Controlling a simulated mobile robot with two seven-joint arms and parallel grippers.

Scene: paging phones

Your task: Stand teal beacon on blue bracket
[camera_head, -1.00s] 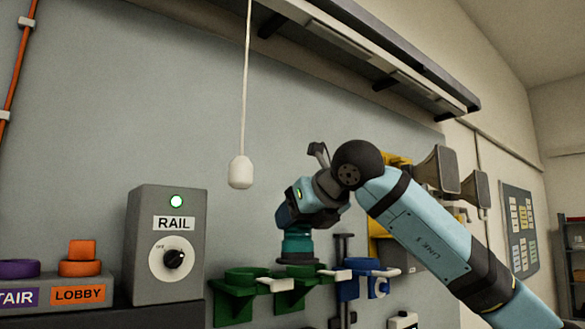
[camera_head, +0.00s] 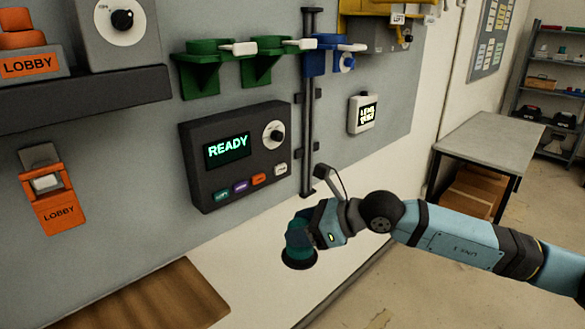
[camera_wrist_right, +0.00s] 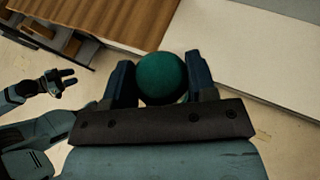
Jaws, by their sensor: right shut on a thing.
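The teal beacon (camera_head: 298,246) has a dark round base and is held upright in my right gripper (camera_head: 308,232), low in front of the wall. In the right wrist view its round teal top (camera_wrist_right: 162,78) sits between the two fingers (camera_wrist_right: 162,82). The blue bracket (camera_head: 322,58) is on the wall at the top middle, well above the beacon and apart from it. A white tab sticks out at its right. My left gripper (camera_wrist_right: 57,82) shows at the left of the right wrist view, with its fingers spread apart and nothing between them.
Two green brackets (camera_head: 207,58) sit left of the blue one. A dark panel reading READY (camera_head: 235,152) is below them. A dark vertical rail (camera_head: 308,120) runs under the blue bracket. A wooden top (camera_head: 150,300) and a pale counter (camera_head: 250,250) lie below.

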